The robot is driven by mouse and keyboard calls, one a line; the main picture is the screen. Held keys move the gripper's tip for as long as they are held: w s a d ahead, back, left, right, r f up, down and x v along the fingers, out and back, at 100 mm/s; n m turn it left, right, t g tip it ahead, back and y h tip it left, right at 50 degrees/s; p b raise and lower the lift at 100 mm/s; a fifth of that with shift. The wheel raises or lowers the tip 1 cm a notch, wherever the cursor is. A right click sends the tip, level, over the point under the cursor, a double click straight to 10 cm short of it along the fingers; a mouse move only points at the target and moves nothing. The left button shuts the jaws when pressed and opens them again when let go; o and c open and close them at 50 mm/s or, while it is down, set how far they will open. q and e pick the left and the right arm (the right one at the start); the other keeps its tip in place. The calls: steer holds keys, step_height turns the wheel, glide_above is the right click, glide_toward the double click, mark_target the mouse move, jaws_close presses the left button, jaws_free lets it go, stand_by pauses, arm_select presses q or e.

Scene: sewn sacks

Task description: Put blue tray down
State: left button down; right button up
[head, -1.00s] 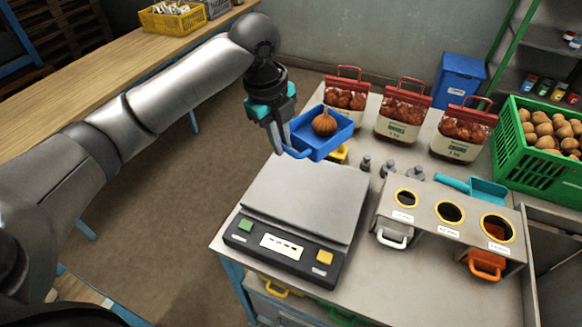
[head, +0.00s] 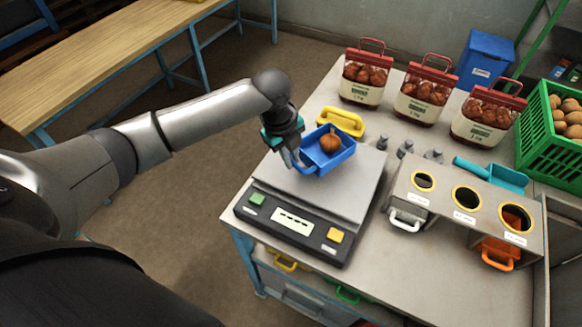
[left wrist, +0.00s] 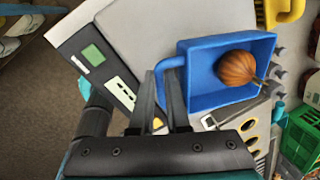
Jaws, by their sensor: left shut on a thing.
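The blue tray (head: 318,163) holds one brown onion (head: 331,142). It is at the far part of the weighing scale's grey plate (head: 300,188); I cannot tell whether it touches the plate. My left gripper (head: 293,163) is shut on the tray's handle, at the tray's left side. In the left wrist view the tray (left wrist: 205,95) and the onion (left wrist: 238,69) show ahead of the gripper (left wrist: 164,85), with the handle between the fingers. My right gripper is not in view.
A yellow-handled thing (head: 340,121) lies behind the tray. Small weights (head: 405,148) stand to the right of the scale. A holed metal stand (head: 460,200), a teal scoop (head: 490,172), filled sacks (head: 425,92) and a green crate (head: 550,125) occupy the table's right and back.

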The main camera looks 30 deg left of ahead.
arm_select(q)
step_height(320, 180, down, 4)
steer(key=shift+f, duration=0.15)
steer(key=c, duration=0.9)
jaws_free()
step_height(320, 180, up, 12)
steer(key=s+a, duration=0.1)
steer(key=s, duration=0.1)
steer(key=shift+f, duration=0.1)
